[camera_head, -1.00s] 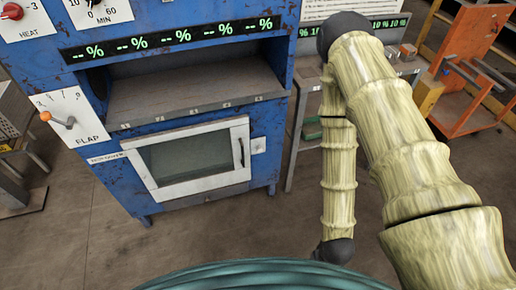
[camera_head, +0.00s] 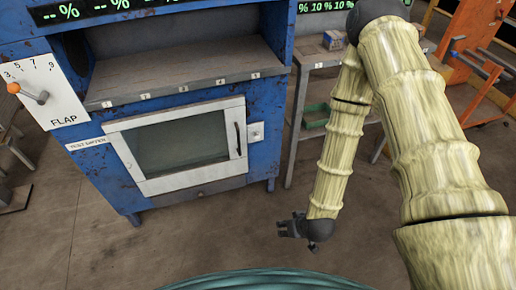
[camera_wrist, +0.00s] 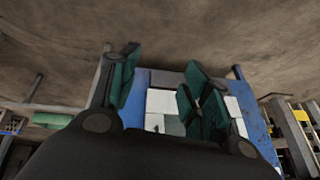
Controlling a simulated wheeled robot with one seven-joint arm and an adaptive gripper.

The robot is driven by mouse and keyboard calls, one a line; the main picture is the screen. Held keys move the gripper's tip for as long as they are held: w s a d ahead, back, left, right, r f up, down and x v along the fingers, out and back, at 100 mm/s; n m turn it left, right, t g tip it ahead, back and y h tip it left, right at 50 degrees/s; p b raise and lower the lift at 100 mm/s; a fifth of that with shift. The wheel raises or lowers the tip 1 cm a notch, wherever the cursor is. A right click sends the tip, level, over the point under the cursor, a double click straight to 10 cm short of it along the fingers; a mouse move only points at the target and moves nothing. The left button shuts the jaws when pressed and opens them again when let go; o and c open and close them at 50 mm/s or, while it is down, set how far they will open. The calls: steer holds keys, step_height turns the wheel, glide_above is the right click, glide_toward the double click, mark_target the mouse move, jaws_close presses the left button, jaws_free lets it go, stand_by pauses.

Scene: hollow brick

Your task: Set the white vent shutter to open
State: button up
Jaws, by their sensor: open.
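A white-framed panel (camera_head: 113,138) with a grey window and a dark upright handle (camera_head: 238,138) at its right side is on the lower front of a blue machine. It looks shut; I see no slats, so I cannot tell if it is the vent shutter. A white FLAP plate (camera_head: 62,107) at left carries a lever with an orange knob (camera_head: 13,88), pointing up-left. My gripper (camera_head: 283,228) hangs low in front of the machine, right of and below the panel, apart from it. In the wrist view my gripper (camera_wrist: 160,85) is open and empty, with the machine's blue front beyond.
The blue machine (camera_head: 262,110) has a grey shelf (camera_head: 180,80) above the panel. A metal table (camera_head: 315,60) stands at right with a green tray (camera_head: 316,113) below. An orange frame (camera_head: 470,40) is farther right. The floor before the machine is clear.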

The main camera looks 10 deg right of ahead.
steer(key=w+a+f+n+t+y+b, duration=0.1)
steer(key=w+a+f+t+b, duration=0.15)
steer(key=w+b, duration=0.6)
steer(key=w+a+f+t+b, duration=0.15)
steer(key=w+t+b, duration=0.25)
steer(key=w+b, duration=0.4)
steer(key=t+b, duration=0.6)
steer(key=b, duration=1)
glide_toward(258, 138)
steer(key=w+b, duration=0.1)
steer(key=w, duration=0.2)
steer(key=w+a+b, duration=0.1)
steer(key=w+b, duration=0.1)
steer(key=w, duration=0.2)
steer(key=shift+w+a, duration=0.2)
steer(key=shift+a, duration=0.05)
steer(key=shift+w+a, duration=0.15)
steer(key=shift+w, duration=0.7)
jaws_close()
